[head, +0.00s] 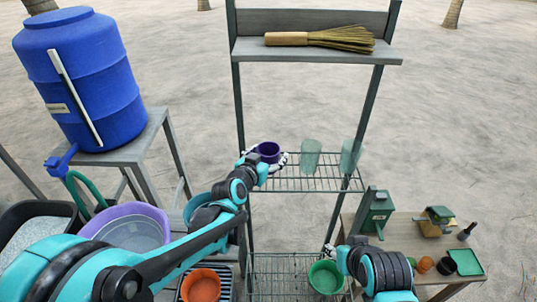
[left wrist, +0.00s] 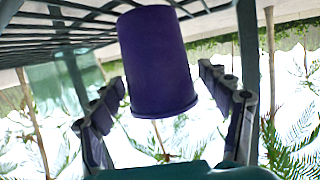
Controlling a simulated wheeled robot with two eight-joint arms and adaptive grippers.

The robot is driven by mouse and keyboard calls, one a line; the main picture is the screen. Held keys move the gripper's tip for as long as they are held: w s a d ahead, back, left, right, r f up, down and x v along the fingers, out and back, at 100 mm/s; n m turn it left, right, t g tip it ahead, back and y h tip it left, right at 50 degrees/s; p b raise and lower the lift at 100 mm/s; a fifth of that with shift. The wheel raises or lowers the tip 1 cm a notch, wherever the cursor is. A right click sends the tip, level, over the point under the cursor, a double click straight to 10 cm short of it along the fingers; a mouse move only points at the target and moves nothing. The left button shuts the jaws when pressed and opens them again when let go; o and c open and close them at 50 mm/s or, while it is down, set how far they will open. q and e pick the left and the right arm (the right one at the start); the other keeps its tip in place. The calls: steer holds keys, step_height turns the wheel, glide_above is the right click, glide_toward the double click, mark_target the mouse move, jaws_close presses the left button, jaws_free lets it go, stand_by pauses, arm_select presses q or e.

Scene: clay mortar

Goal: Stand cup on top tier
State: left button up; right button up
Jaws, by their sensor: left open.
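A purple cup (head: 268,152) is at the left end of the upper wire tier (head: 320,185) of the rack. My left gripper (head: 268,160) reaches it from the front left. In the left wrist view, which looks upside down, the cup (left wrist: 158,62) is between the fingers of my left gripper (left wrist: 165,120). The fingers are open, with a gap on both sides of the cup. The cup's base is by the wire grid (left wrist: 60,30) and looks to rest on it. My right gripper (head: 329,250) is by the lower tier; its fingers are too small to read.
Two translucent green glasses (head: 310,156) stand right of the cup on the same tier. A wooden shelf (head: 310,50) with a brush (head: 320,38) is above. A green bowl (head: 325,277) is on the lower tier. A blue barrel (head: 85,80) stands left.

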arm_select(q)
steer(key=shift+s+a+r, duration=0.15)
steer(key=shift+s+r, duration=0.1)
steer(key=shift+s, duration=0.1)
steer(key=p+v, duration=0.2)
steer(key=v, duration=0.9)
steer(key=s+a+f+n+g+y, duration=0.2)
steer(key=s+a, duration=0.4)
steer(key=s, duration=0.3)
steer(key=s+a+f+n+g+y, duration=0.2)
steer(key=s+a+f+g+y, duration=0.1)
steer(key=s+a, duration=0.4)
step_height(320, 180, down, 2)
steer(key=s+g, duration=0.1)
steer(key=s, duration=0.1)
steer(key=shift+s+g, duration=0.3)
steer(key=shift+s, duration=0.05)
steer(key=shift+f+b, duration=0.2)
steer(key=shift+b, duration=0.1)
step_height(320, 180, down, 15)
steer(key=b, duration=1.5)
